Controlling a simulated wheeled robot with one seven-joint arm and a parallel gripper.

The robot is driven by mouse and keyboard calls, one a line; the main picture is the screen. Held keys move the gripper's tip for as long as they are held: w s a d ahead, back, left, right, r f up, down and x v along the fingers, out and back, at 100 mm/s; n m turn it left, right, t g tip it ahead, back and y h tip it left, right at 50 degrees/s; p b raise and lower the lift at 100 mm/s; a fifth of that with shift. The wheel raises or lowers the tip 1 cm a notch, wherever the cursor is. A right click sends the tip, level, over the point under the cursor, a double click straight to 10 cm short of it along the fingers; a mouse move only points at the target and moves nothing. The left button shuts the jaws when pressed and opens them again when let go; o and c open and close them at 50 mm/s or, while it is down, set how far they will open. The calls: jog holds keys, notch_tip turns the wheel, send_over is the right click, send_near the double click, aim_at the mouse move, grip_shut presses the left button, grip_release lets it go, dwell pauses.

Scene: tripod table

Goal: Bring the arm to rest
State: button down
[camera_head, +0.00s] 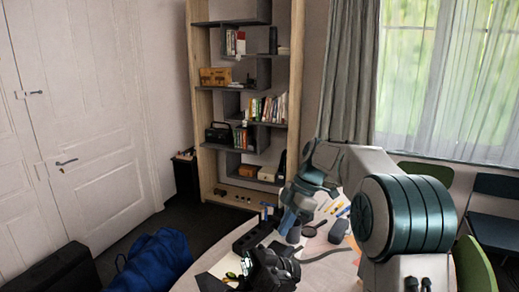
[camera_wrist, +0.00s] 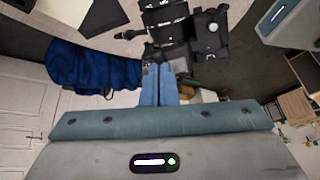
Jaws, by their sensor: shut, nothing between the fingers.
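My arm reaches in from the right of the head view, over the round table (camera_head: 330,270). My gripper (camera_head: 286,231) points down above the table, close to the black case and the camera. In the wrist view the two blue fingers of my gripper (camera_wrist: 158,70) lie together, with nothing between them. Whether the fingertips touch anything below cannot be told.
The table holds a black camera (camera_head: 272,270), a dark case (camera_head: 255,235), papers, pens and a magnifier (camera_head: 309,231). A blue bag (camera_head: 154,262) lies on the floor at left. A shelf (camera_head: 247,100) stands behind; green chairs (camera_head: 474,268) stand at right.

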jog(key=s+d+f+m+t+h, duration=0.1)
jog(key=s+d+m, duration=0.3)
jog(key=s+m, duration=0.6)
jog(key=s+d+f+m+t+h, duration=0.1)
jog(key=s+d+m+t+h, duration=0.2)
jog(key=s+m, duration=0.7)
jog(key=s+d+t, duration=0.1)
jog(key=s, duration=0.7)
jog(key=shift+s+m+t+h, duration=0.2)
jog(key=shift+m+t+h, duration=0.1)
jog(key=shift+m, duration=0.1)
